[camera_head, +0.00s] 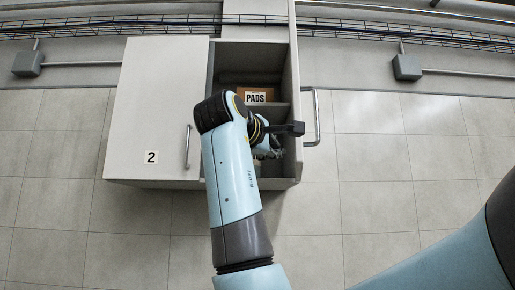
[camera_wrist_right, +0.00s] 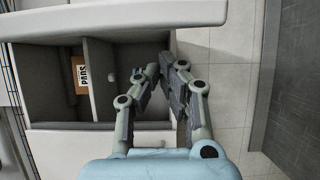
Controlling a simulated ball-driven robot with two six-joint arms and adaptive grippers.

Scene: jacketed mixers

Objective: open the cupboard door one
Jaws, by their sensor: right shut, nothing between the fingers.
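The cupboard (camera_head: 250,62) stands against the wall with its right side open. Door one (camera_head: 294,85) is swung out at the right and shows nearly edge-on, with its bar handle (camera_head: 316,118) on the outer side; its number is not visible. In the right wrist view door one (camera_wrist_right: 130,18) is the pale panel across the top. My right gripper (camera_head: 277,152) is at the front of the open compartment, on the inner side of the door. In the wrist view its fingers (camera_wrist_right: 162,75) are shut and empty. I cannot tell whether it touches the door. My left gripper is out of view.
The door marked 2 (camera_head: 155,110) is closed, with a vertical handle (camera_head: 187,146). A box labelled PADS (camera_head: 257,96) sits inside the open compartment. Wall boxes (camera_head: 407,67) and conduit flank the cupboard. The tiled floor to the right (camera_head: 375,150) is clear.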

